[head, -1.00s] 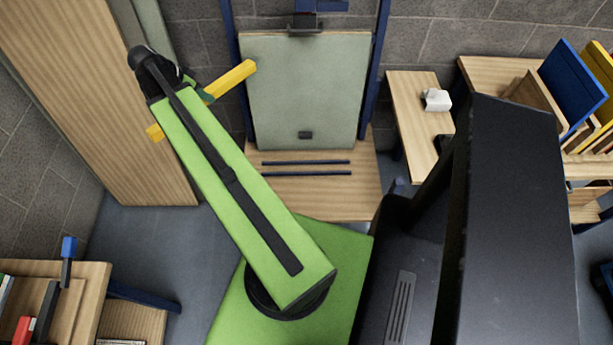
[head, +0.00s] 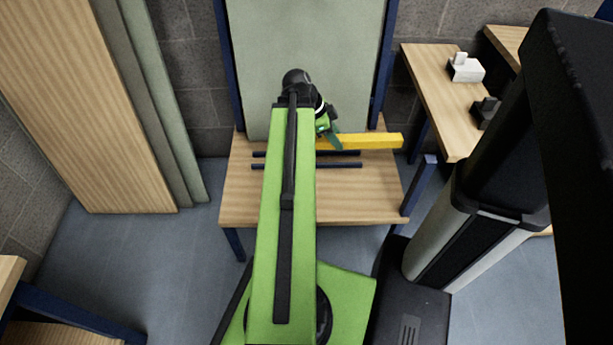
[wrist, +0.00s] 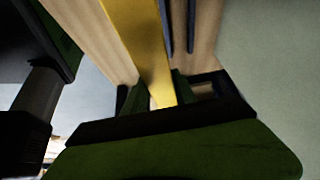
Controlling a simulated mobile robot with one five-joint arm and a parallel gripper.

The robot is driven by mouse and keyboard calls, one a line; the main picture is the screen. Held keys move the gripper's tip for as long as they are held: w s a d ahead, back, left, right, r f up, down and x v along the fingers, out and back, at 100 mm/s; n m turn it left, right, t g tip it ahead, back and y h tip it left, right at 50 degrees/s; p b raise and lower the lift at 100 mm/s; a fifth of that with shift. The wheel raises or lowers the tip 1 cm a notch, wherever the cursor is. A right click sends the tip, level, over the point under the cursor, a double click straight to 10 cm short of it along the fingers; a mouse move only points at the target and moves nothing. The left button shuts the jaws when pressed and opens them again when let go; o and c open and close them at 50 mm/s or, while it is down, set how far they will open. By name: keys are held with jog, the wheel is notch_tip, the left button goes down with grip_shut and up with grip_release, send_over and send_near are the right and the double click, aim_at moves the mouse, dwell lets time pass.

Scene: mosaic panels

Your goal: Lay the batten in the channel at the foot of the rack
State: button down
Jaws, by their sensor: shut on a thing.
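The batten is a yellow bar (head: 372,141), and my gripper (head: 328,138) is shut on it. In the head view it lies nearly level across the picture, its right end past the rails' right ends; its left part is hidden behind my arm. The channel shows as two dark blue parallel rails (head: 340,165) on the wooden base at the rack's foot, partly covered by my arm. In the wrist view the batten (wrist: 137,35) runs between the fingers (wrist: 162,93), left of the rails (wrist: 190,25) and roughly along them. It appears above the base; the height is unclear.
The rack's grey-green panel (head: 250,80) stands behind the rails between blue posts (head: 384,70). A side table (head: 435,90) with a white object (head: 466,68) stands at right. Boards (head: 100,120) lean at left. Bare wood (head: 370,195) lies in front of the rails.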

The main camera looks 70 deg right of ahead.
jog(key=shift+s+f, duration=0.4)
jog(key=shift+s, duration=0.2)
jog(key=shift+w+d+f+b, duration=0.35)
jog(key=shift+w+f+b, duration=1.6)
jog(key=shift+f+b, duration=0.1)
jog(key=shift+w+d+f+b, duration=0.4)
jog(key=shift+w+f+b, duration=1.55)
jog(key=shift+f+b, duration=0.05)
jog(key=shift+w+d+f+b, duration=0.35)
jog(key=shift+w+f+b, duration=1.6)
jog(key=shift+f+b, duration=0.1)
jog(key=shift+r, duration=0.15)
